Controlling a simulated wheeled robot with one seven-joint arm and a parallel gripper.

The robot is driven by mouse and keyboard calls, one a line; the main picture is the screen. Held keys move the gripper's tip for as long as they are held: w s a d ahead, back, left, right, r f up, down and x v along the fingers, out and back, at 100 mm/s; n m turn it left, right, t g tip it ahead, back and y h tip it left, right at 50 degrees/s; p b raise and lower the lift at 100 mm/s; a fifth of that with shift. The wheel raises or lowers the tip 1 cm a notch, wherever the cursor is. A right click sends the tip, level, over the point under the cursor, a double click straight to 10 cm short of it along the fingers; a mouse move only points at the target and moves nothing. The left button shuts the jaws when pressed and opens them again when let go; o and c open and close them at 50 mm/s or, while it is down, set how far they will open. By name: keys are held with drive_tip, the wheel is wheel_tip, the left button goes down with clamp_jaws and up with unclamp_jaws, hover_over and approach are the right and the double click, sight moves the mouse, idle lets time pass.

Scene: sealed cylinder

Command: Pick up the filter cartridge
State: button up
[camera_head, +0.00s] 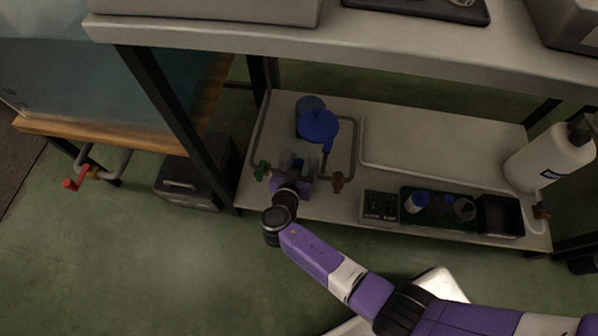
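I cannot pick out the filter cartridge for certain. A blue round housing (311,105) stands on the lower shelf between grey pipes. A brighter blue rounded piece with a handle-like stub (319,126) shows in front of it and hides part of it. My gripper (299,158) is at the end of my purple arm, over the front of the lower shelf, just in front of and below the bright blue piece. Its fingers are small and dark here, so I cannot see whether they are open or touch anything. Whether a cartridge is inside the housing is hidden.
A black tray (446,230) of small containers and a white bottle (549,158) are to the right. A dark case (190,184) stands at left.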

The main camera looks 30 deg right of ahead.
clamp_jaws()
idle(1.4)
